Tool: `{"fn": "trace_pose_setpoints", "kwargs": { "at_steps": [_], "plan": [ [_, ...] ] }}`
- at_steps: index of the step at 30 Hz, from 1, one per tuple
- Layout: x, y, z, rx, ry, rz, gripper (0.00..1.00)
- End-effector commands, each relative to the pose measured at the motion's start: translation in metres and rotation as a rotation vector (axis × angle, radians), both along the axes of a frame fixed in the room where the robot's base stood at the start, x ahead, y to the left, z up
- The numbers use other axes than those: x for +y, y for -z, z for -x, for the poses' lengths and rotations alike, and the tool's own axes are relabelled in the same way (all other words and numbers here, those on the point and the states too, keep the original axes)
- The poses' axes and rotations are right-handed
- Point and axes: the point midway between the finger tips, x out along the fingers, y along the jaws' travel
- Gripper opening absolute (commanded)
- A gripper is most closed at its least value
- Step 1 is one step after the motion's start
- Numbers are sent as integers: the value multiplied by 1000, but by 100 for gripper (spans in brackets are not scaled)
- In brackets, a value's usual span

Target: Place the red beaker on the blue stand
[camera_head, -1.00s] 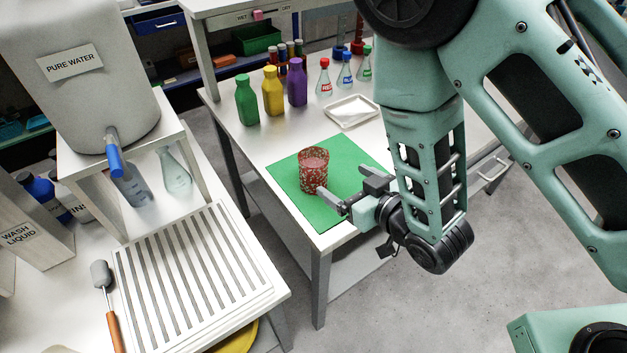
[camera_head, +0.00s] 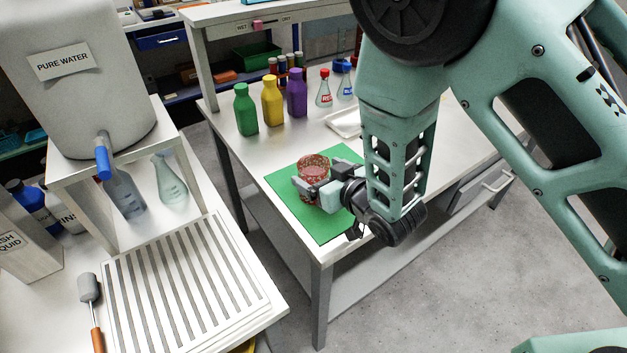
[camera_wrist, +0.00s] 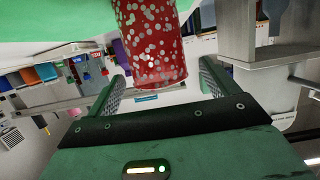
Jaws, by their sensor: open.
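The red beaker (camera_head: 313,164), red with pale speckles, stands upright on the green mat (camera_head: 324,233) on the middle table. My gripper (camera_head: 318,183) is open and low at the beaker, its fingers on either side and covering the beaker's lower part in the head view. In the wrist view, the beaker (camera_wrist: 152,45) lies between the two spread fingers of my gripper (camera_wrist: 160,85), with a gap visible at each side.
Green, yellow and purple bottles (camera_head: 297,93) stand behind the mat, with a red-marked flask (camera_head: 324,90) to their right. A white tray (camera_head: 343,122) is partly hidden by my arm. A slatted rack (camera_head: 183,290) and a water tank (camera_head: 75,75) are on the left bench.

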Motion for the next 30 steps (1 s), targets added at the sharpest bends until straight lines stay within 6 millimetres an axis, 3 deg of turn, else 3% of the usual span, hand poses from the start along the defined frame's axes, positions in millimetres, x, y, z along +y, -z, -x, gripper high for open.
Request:
{"fn": "trace_pose_setpoints", "kwargs": {
  "at_steps": [10,20,26,30],
  "plan": [
    [23,11,-36,-1,-1,0,87],
    [27,14,-42,1,0,-1,87],
    [26,14,-42,1,0,-1,31],
    [27,13,-42,-1,0,-2,26]
  ]
}}
